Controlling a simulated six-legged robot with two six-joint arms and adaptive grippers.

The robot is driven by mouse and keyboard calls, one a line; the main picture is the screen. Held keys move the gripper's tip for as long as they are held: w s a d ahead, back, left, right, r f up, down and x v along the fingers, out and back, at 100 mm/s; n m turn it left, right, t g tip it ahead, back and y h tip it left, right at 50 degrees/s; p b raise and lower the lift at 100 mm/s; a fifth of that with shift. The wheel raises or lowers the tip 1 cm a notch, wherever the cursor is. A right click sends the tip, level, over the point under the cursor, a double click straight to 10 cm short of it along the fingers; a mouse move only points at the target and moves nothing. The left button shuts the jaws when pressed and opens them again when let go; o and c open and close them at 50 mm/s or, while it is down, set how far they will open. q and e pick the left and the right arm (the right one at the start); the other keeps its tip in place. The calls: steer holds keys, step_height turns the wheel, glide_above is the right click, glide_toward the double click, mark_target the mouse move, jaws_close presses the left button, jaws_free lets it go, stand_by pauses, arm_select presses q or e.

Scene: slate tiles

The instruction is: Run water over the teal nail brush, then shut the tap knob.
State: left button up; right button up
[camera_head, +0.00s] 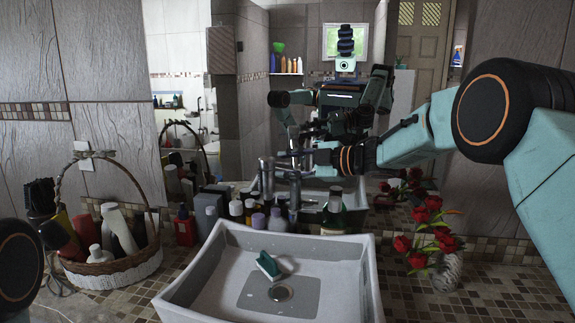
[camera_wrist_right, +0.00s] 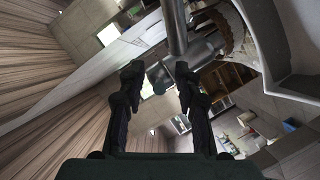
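The teal nail brush (camera_head: 268,264) lies in the white sink (camera_head: 205,272), tilted and just behind the drain. The chrome tap (camera_head: 294,192) stands at the sink's back edge; no water stream can be made out. My right gripper (camera_head: 312,156) is at the upper part of the tap, reaching in from the right. In the right wrist view its two dark fingers (camera_wrist_right: 157,80) are apart, with the tap's metal cylinder (camera_wrist_right: 172,68) just beyond and between the tips. Whether they touch it cannot be told. My left gripper is out of view.
Several bottles and jars crowd behind the sink, including a dark green bottle (camera_head: 333,212). A wicker basket (camera_head: 120,270) of toiletries stands left. A vase (camera_head: 447,270) with red flowers stands right. A mirror (camera_head: 350,100) behind reflects me.

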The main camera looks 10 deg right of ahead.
steer(key=shift+s+d+r, duration=0.25)
steer(key=shift+s+d, duration=0.1)
steer(key=shift+s, duration=0.15)
steer(key=shift+x, duration=0.8)
steer(key=c, duration=0.3)
steer(key=shift+s+d, duration=0.2)
steer(key=shift+d, duration=0.15)
jaws_close()
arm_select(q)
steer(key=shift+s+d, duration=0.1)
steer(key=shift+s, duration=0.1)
arm_select(e)
steer(key=shift+a, duration=0.1)
steer(key=shift+r, duration=0.1)
